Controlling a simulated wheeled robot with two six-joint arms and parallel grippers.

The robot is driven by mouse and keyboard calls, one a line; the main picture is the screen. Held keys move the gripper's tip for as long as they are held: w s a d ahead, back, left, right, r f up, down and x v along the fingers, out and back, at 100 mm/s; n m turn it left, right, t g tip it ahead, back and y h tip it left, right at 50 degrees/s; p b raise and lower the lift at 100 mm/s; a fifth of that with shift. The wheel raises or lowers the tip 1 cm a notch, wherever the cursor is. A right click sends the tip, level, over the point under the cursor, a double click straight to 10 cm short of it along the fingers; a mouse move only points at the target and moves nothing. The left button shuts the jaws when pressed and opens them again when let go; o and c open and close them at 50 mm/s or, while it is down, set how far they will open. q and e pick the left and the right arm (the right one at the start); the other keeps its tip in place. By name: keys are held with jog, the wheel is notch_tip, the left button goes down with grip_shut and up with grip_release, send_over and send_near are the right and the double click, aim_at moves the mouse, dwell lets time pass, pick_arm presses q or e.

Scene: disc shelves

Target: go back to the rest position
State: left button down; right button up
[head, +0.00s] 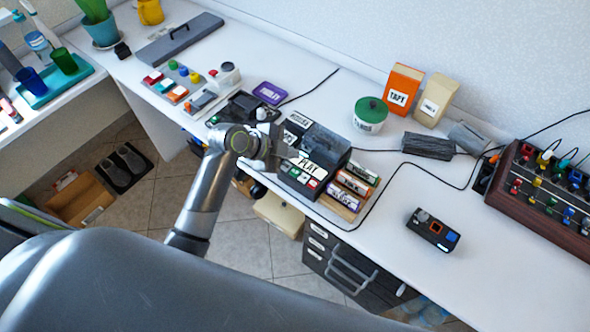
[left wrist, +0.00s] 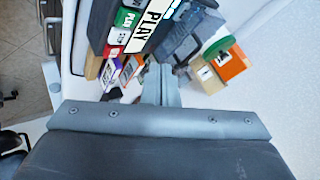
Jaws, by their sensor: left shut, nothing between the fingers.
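My left gripper (head: 284,150) reaches in over the white desk, its tip close to the dark player (head: 322,150) with the "PLAY" label. In the left wrist view its narrow fingers (left wrist: 160,84) are together with nothing between them. The player (left wrist: 135,25) with its "PLAY" label fills the upper middle there, just beyond the fingers. I cannot tell whether the tip touches it. My right gripper is in neither view.
Labelled cases (head: 352,184) stand beside the player. A green-lidded tub (head: 370,114) and an orange box (head: 403,88) stand behind. A small dark device (head: 433,230) lies on the right, near a knobbed panel (head: 545,190). The desk front right is clear. Drawers (head: 345,265) sit below.

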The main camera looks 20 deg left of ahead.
pick_arm(q)
jog(key=shift+s+f, duration=0.1)
dwell(0.3)
jog(key=s+a+n+g+y, duration=0.1)
jog(key=s+a+n+y, duration=0.2)
jog(key=s+a+n, duration=0.45)
jog(key=s+a+f+n+g+y, duration=0.15)
jog(key=s+n, duration=0.35)
jog(key=s, duration=0.6)
jog(key=s+a+n+y, duration=0.4)
jog(key=s+a+n, duration=0.15)
jog(key=s, duration=0.45)
notch_tip(320, 180, down, 24)
jog(key=a+r+g, duration=0.1)
jog(key=g, duration=0.1)
jog(key=s+d+f+h, duration=0.1)
jog(key=s+f, duration=1.4)
jog(key=f, duration=0.2)
jog(key=shift+g, duration=0.45)
jog(key=shift+f, duration=0.1)
